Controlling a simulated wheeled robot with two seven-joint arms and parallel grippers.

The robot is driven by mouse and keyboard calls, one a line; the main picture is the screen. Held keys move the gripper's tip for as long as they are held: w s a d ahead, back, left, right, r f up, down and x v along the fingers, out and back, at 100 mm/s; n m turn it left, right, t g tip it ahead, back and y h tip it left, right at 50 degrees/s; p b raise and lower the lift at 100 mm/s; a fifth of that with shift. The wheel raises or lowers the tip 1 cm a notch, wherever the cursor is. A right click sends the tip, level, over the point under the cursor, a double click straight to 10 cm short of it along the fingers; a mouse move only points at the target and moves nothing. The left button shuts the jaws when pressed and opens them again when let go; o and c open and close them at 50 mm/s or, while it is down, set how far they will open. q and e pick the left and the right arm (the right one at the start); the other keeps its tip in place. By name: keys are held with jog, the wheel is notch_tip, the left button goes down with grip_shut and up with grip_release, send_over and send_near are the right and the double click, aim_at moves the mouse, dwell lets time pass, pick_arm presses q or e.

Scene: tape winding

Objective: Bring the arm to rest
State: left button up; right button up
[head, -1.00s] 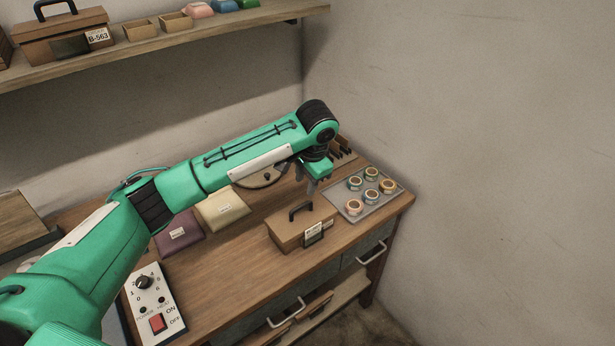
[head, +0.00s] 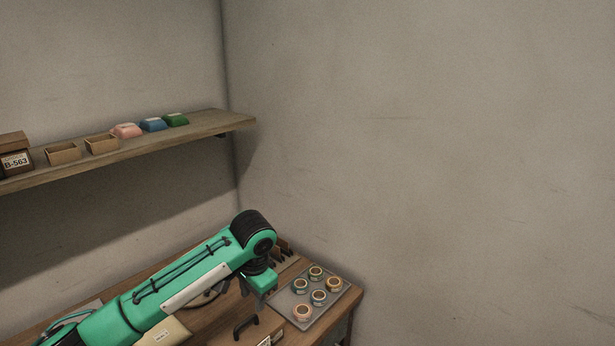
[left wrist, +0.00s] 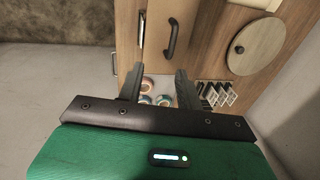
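My green left arm (head: 185,285) reaches in from the lower left of the head view, over the workbench (head: 215,315). My left gripper (head: 260,296) points down at its end, above the bench between the box with a black handle (head: 245,330) and the grey tray (head: 290,300). In the left wrist view, its two dark fingers (left wrist: 156,82) stand apart with a clear gap and nothing held between them. Several tape rolls (left wrist: 147,86) show beyond the fingers. My right gripper is in neither view.
Several tape rolls (head: 318,297) lie on the tray near the bench's right end. Dark upright dividers (left wrist: 217,94) and a round wooden disc (left wrist: 256,47) are close by. A shelf (head: 215,124) with small boxes and coloured packs hangs on the wall. Bare wall fills the right side.

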pick_arm(q)
jog(key=s+d+f+t+h, duration=0.1)
jog(key=s+d+f+h, duration=0.15)
jog(key=s+f, duration=0.5)
jog(key=s+d+f+h, duration=0.25)
jog(key=s+f, duration=0.35)
jog(key=s, duration=0.3)
jog(key=s+a+f+n+t+y, duration=0.1)
jog(key=s+a+f+n+y, duration=0.15)
jog(key=s+a, duration=0.55)
jog(key=s+a+f+n+y, duration=0.1)
jog(key=s+a+n, duration=0.3)
jog(key=s, duration=0.7)
notch_tip(320, 180, down, 33)
jog(key=s+g, duration=0.1)
jog(key=s, duration=0.1)
jog(key=s+a+f, duration=0.2)
jog(key=s+f, duration=0.7)
jog(key=s+a+f+g, duration=0.1)
jog(key=s+f, duration=0.7)
jog(key=s, duration=0.1)
jog(key=shift+a+f+m, duration=0.35)
jog(key=shift+a+m, duration=0.05)
jog(key=shift+m, duration=0.05)
